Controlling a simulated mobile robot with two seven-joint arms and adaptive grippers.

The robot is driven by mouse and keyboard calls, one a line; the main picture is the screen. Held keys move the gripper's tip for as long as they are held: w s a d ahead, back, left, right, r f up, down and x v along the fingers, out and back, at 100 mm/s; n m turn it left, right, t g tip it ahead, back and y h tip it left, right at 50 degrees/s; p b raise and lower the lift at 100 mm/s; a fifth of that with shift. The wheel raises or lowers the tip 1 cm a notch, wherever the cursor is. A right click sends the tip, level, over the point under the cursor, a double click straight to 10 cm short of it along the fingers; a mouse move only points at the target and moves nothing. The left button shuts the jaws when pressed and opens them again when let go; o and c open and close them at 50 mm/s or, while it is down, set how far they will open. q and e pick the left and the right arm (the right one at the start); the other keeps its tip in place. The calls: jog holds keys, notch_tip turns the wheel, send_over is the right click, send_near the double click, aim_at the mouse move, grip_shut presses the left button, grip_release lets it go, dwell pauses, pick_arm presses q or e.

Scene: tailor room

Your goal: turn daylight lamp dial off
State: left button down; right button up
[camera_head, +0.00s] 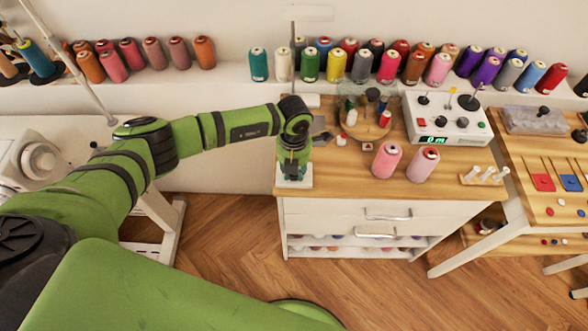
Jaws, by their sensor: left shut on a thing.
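The daylight lamp's pale head (308,12) shows at the top centre, on a thin dark stem that runs down behind my left arm. A small white block (306,182) sits at the left front corner of the wooden cabinet top. My left gripper (294,168) points straight down over this block, its fingers shut at its top. The dial is hidden under the fingers, so I cannot see which way it is turned. My right gripper is not in view.
The cabinet top (340,184) also holds two pink spools (386,160), a round wooden tray (366,130) with small items and a white control box (447,122). Thread spools line the shelf behind. Bare wood lies right of the gripper.

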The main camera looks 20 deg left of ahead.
pick_arm(q)
jog(key=n, duration=0.3)
jog(key=shift+s+f+n, duration=0.1)
jog(key=shift+s+n, duration=0.05)
jog(key=shift+n, duration=0.15)
jog(key=n, duration=0.3)
jog(key=shift+n, duration=0.3)
jog(key=n, duration=0.3)
jog(key=shift+d+n, duration=0.1)
jog(key=shift+n, duration=0.3)
jog(key=shift+n+p, duration=0.6)
jog(key=shift+n, duration=1.5)
jog(key=c, duration=1)
grip_release()
